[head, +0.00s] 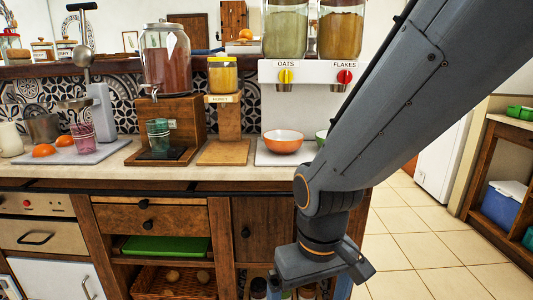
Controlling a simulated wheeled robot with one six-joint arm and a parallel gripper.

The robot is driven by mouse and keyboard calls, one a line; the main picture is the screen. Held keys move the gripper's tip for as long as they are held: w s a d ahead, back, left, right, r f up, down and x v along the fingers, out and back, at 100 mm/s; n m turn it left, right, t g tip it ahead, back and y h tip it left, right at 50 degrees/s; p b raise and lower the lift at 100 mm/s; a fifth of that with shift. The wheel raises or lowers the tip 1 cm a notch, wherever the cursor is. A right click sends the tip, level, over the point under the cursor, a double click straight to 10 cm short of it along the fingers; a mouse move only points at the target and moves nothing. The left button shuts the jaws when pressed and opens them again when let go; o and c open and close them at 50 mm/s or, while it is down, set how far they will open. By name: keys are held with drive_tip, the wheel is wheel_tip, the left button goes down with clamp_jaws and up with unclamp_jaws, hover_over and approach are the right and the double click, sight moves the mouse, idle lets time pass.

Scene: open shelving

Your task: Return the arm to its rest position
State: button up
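My grey arm comes in from the upper right and bends down in front of the counter's right end. Its end, with my gripper (318,266), hangs low in front of the cabinet, below the counter top. No held object is visible.
The counter (120,172) carries an orange bowl (284,142), a drink dispenser (166,62), a honey jar (223,76) and a cereal dispenser (312,72). Tiled floor (425,250) is clear at right, beside a wooden shelf (490,165).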

drive_tip(key=s+d+r+m+p, duration=0.2)
drive_tip(key=d+r+m+p, duration=0.1)
drive_tip(key=d+r+p, duration=0.8)
wheel_tip(320, 180, up, 3)
drive_tip(key=p, duration=0.3)
drive_tip(key=shift+d+m, duration=0.35)
drive_tip(key=shift+m, duration=0.05)
